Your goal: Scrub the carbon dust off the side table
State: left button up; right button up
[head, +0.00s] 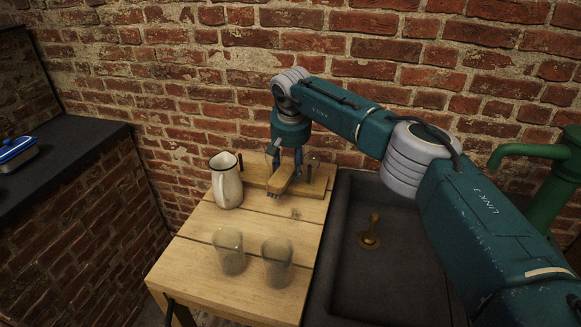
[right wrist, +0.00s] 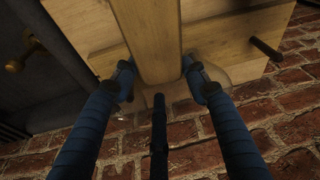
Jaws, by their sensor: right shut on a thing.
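The side table (head: 205,280) is a light plank-topped table in the middle of the head view. A scrubbing brush (head: 281,181) with a wooden back and dark bristles hangs over its rear part. My right gripper (head: 286,163) is shut on the brush; in the right wrist view my two blue fingers (right wrist: 162,76) flank the wooden brush back (right wrist: 152,35). The bristles appear close to the tabletop, but I cannot tell if they touch. A faint dark smudge (head: 295,213) lies on the planks just in front of the brush. My left gripper is not in view.
A white enamel pitcher (head: 228,183) stands at the table's left rear. Two smoky glass jars (head: 230,254) (head: 277,262) stand at the front. A low wooden rack with pegs (head: 320,182) runs along the back. A dark sink (head: 391,275) adjoins on the right, beneath a green pump (head: 552,190).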

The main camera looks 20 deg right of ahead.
jog(key=shift+s+a, duration=0.15)
jog(key=shift+a, duration=0.1)
notch_tip(320, 180, up, 2)
jog(key=shift+r+p, duration=0.25)
jog(key=shift+p, duration=0.8)
jog(key=shift+r+p, duration=0.3)
jog(key=shift+r, duration=0.1)
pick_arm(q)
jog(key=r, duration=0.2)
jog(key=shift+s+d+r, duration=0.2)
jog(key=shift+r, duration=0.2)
pick_arm(e)
jog(key=shift+f, duration=0.1)
